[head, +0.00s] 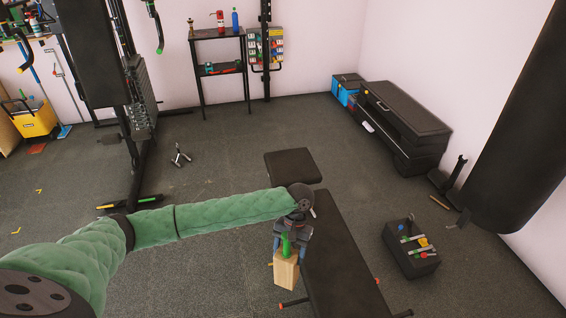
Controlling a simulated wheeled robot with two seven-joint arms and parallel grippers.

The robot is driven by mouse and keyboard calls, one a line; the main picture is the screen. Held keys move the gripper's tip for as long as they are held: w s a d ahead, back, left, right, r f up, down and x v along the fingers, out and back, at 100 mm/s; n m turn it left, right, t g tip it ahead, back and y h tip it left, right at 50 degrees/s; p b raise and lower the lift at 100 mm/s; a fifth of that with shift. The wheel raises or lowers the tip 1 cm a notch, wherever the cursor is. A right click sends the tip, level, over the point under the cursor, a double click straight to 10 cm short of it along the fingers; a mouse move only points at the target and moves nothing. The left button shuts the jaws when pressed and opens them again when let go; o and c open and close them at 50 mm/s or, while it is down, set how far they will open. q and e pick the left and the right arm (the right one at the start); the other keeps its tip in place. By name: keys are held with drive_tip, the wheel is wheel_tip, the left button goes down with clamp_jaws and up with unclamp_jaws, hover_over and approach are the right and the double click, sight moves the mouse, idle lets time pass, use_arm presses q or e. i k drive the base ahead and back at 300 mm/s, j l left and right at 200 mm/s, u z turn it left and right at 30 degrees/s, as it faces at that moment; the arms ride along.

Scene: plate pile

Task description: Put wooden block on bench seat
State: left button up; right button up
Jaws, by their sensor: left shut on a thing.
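My left gripper (286,250) reaches in from the left and points down, shut on a light wooden block (286,272). A green piece shows between the fingers at the block's top. The block is upright, at the left edge of the black bench seat (338,255) as seen from here. I cannot tell how high it is above the floor or whether it touches the bench. The bench's raised pad (293,166) is behind my wrist. My right gripper does not show.
A dark box with tools (411,262) sits on the floor right of the bench. A black punching bag (520,140) hangs at the right. A low dark cabinet (405,115) and a shelf stand (218,70) are along the walls. The floor behind the bench is mostly clear.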

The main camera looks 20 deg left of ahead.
sight(292, 164)
drive_tip(key=i+j+z, duration=0.1)
drive_tip(key=j+z, duration=0.2)
drive_tip(key=j, duration=0.8)
drive_tip(key=j+z, duration=0.3)
drive_tip(key=j, duration=0.8)
drive_tip(key=i+j+z, duration=0.1)
drive_tip(key=j, duration=0.25)
drive_tip(key=i+j+z, duration=0.1)
drive_tip(key=i+j, duration=0.15)
drive_tip(key=j, duration=0.15)
drive_tip(key=i+j+z, duration=0.1)
drive_tip(key=j, duration=0.3)
drive_tip(key=i+j+z, duration=0.15)
drive_tip(key=j, duration=0.25)
drive_tip(key=i+j, duration=0.4)
drive_tip(key=j, duration=0.15)
drive_tip(key=z, duration=0.05)
